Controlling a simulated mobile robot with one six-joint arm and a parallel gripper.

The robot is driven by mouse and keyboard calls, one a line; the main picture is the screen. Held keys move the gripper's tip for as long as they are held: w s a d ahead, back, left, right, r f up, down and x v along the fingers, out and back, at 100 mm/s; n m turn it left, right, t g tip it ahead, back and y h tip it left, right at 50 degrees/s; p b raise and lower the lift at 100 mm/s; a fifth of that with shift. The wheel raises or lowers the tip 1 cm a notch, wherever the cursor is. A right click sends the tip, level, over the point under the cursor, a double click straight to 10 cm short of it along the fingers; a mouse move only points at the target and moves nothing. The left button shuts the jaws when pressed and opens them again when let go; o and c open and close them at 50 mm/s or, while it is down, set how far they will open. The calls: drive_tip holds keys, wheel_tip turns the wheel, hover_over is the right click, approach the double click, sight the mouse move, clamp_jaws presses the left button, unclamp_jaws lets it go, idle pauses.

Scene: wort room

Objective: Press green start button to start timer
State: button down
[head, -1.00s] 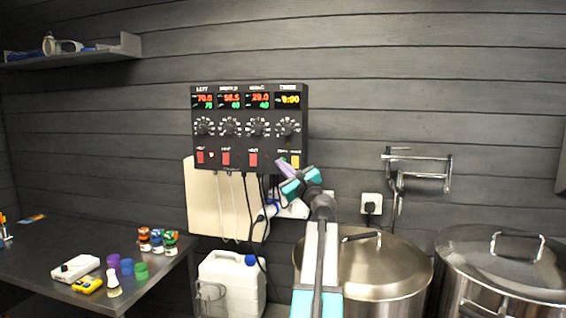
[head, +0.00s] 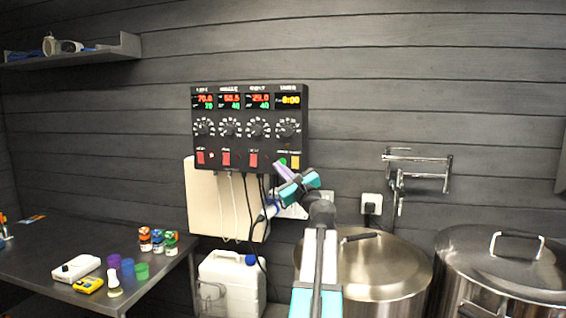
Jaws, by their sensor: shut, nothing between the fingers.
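The dark control box (head: 215,165) hangs on the wall with a row of displays, dials and buttons. The timer display (head: 288,101) at its right end shows yellow digits that look like 0:00. The green start button (head: 283,161) sits low on the box beside a yellow button (head: 295,162). My gripper (head: 279,166) is shut and empty, its fingertips just below and left of the green button in the picture. I cannot tell whether they touch the box.
Three red switches (head: 226,159) line the box's lower edge to the left. Cables hang below it. Two steel kettles (head: 385,270) stand at the lower right. A table (head: 45,255) with small containers is at the left.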

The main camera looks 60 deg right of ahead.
drive_tip(key=shift+s+a, duration=0.15)
drive_tip(key=shift+a, duration=0.4)
drive_tip(key=shift+s+a, duration=0.15)
drive_tip(key=shift+a, duration=0.35)
drive_tip(key=shift+s, duration=0.15)
